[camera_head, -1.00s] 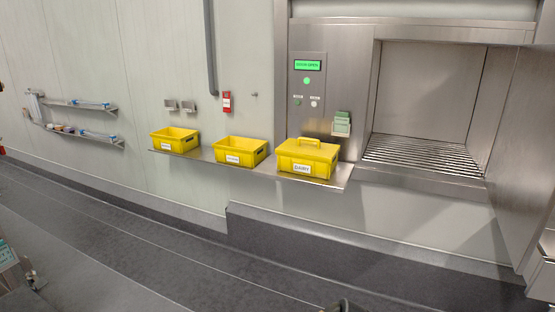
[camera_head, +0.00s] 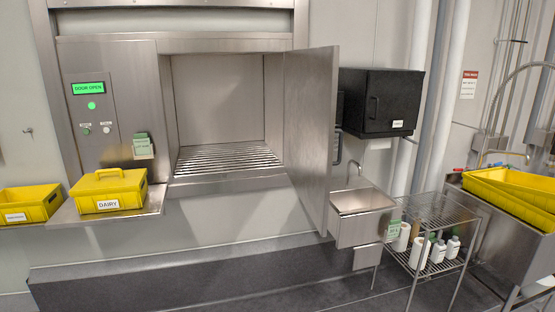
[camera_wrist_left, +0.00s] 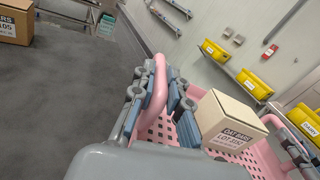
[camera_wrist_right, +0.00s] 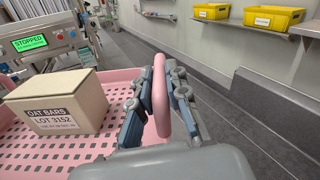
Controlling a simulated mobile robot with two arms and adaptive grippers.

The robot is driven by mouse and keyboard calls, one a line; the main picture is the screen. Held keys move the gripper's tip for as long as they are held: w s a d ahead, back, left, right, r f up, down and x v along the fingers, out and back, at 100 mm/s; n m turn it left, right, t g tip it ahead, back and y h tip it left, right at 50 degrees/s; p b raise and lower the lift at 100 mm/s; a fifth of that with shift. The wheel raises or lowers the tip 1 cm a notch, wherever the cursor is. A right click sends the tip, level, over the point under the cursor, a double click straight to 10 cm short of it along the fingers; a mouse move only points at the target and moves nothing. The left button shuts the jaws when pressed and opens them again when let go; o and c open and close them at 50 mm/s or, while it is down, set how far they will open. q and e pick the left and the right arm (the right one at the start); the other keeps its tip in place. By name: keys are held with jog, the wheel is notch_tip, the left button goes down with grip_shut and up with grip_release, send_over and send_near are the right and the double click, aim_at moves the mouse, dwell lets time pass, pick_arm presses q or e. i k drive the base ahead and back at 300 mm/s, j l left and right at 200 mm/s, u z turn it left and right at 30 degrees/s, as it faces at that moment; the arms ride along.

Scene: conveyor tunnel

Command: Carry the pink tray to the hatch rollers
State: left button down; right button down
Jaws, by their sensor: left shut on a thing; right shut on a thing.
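The pink tray (camera_wrist_left: 153,128) shows in both wrist views with a perforated floor (camera_wrist_right: 22,150) and looped pink end handles. An oat bars carton (camera_wrist_left: 228,118), also in the right wrist view (camera_wrist_right: 62,105), sits upright in it. My left gripper (camera_wrist_left: 160,92) is shut on one handle. My right gripper (camera_wrist_right: 162,95) is shut on another handle. The hatch rollers (camera_head: 228,158) lie bare inside the open steel hatch in the head view. The tray and both grippers are out of the head view.
The hatch door (camera_head: 312,140) stands open to the right, beside a sink (camera_head: 362,200) and wire rack (camera_head: 437,212). A yellow dairy box (camera_head: 108,192) sits on the ledge left of the hatch. A panel (camera_head: 88,88) reads door open. A stopped machine's screen (camera_wrist_right: 30,43) is behind the tray.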

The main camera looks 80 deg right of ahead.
aim_at(227, 158)
jog(key=i+l+z, duration=0.1)
jog(key=z, duration=2.4)
jog(key=i+j, duration=0.8)
jog(key=i, duration=0.15)
jog(key=i+j+z, duration=0.1)
jog(key=i+j, duration=0.7)
jog(key=i, duration=1.55)
